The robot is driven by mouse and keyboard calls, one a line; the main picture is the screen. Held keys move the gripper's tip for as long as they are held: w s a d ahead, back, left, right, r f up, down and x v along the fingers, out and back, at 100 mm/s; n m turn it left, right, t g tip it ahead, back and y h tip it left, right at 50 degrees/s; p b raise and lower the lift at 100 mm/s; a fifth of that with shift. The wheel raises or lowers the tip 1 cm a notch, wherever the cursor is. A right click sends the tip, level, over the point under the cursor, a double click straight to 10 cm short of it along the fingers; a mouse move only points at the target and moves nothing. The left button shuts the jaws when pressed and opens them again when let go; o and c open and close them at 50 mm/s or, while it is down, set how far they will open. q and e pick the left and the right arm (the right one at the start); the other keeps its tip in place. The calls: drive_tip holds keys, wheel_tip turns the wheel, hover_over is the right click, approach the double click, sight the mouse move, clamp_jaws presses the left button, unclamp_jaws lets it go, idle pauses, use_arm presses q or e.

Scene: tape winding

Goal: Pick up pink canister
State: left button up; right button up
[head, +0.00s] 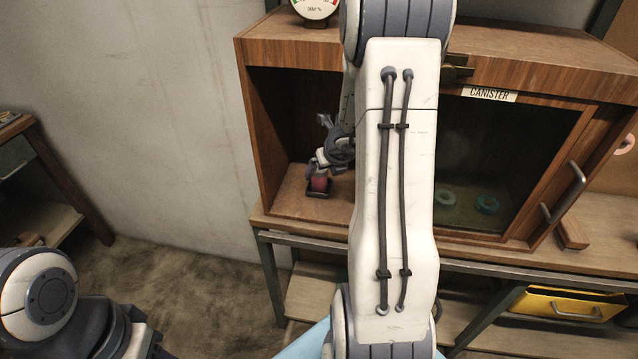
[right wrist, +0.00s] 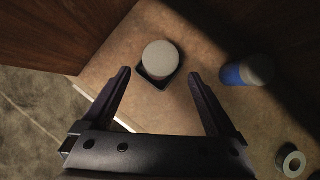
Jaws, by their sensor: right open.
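The pink canister (head: 319,184) stands upright in a small black square holder (head: 320,194) on the cabinet floor, near its left open front. The right wrist view looks down on the canister's pale round lid (right wrist: 160,59) in the black holder (right wrist: 157,82). My right gripper (head: 325,163) is just above the canister. In the right wrist view, my right gripper (right wrist: 160,75) is open and empty, with a finger on each side of the canister and gaps between. My left gripper is not in view; only parts of my left arm show.
A blue canister with a pale lid (right wrist: 245,71) stands to the right in the right wrist view, with a white tape roll (right wrist: 291,162) below it. The wooden cabinet wall (right wrist: 82,28) is close on the left.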

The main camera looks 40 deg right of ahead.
sight(319, 176)
drive_tip(key=b+x, duration=0.2)
drive_tip(key=x, duration=0.4)
drive_tip(key=shift+w, duration=0.1)
clamp_jaws()
drive_tip(key=shift+r, duration=0.1)
